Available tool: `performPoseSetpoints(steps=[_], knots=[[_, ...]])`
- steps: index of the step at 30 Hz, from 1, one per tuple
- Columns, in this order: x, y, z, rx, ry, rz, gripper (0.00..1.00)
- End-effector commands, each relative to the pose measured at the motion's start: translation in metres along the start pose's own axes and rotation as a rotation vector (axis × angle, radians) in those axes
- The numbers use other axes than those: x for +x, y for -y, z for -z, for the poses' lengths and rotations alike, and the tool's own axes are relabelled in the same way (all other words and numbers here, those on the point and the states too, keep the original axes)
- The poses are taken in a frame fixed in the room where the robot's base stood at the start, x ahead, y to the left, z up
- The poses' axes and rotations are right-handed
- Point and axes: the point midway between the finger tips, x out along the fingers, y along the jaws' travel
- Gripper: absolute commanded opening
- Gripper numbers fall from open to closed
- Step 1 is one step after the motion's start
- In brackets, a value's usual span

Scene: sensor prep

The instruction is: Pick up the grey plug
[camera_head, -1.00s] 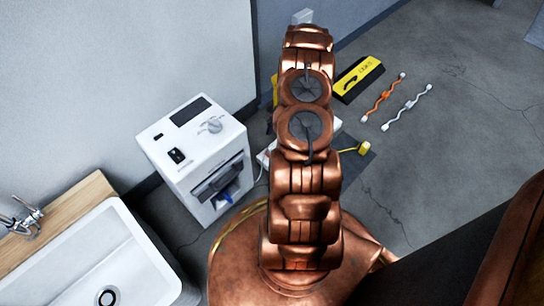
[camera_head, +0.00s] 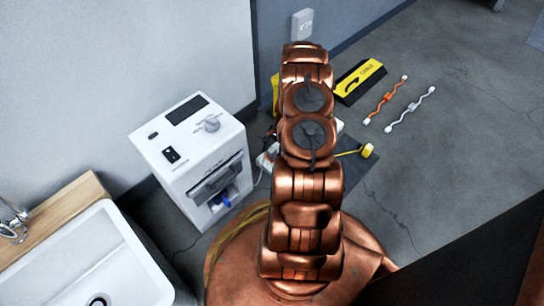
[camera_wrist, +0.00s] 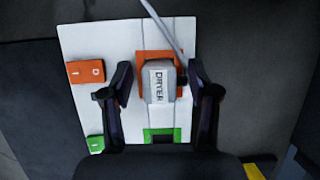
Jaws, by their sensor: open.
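The grey plug (camera_wrist: 153,97), labelled DRYER, sits on an orange socket (camera_wrist: 146,57) of a white board (camera_wrist: 112,45) in the wrist view. A grey cable (camera_wrist: 160,22) runs from it to the top of the picture. My gripper (camera_wrist: 158,81) is open, with one finger on each side of the plug and a visible gap at both sides. I cannot tell how far the fingertips are above the board. In the head view my arm hides the gripper and the plug.
The board also has an orange switch (camera_wrist: 86,71), a green switch (camera_wrist: 96,144) and a green socket (camera_wrist: 160,135). In the head view a white machine (camera_head: 190,155) stands left of my arm. A yellow-black case (camera_head: 360,80), orange cord (camera_head: 386,100) and white cord (camera_head: 410,110) lie right.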

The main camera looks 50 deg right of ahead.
Motion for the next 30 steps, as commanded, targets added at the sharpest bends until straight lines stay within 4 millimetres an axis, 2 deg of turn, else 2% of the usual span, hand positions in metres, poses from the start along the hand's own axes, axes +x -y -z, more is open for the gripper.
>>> performPoseSetpoints(steps=[5,22,30], knots=[[-0.0010,-0.0001,-0.0004,0.000,0.000,0.000,0.58],[-0.0009,-0.0003,-0.0007,0.000,0.002,-0.001,0.00],[-0.0024,-0.0002,-0.0013,0.000,0.001,0.000,0.00]])
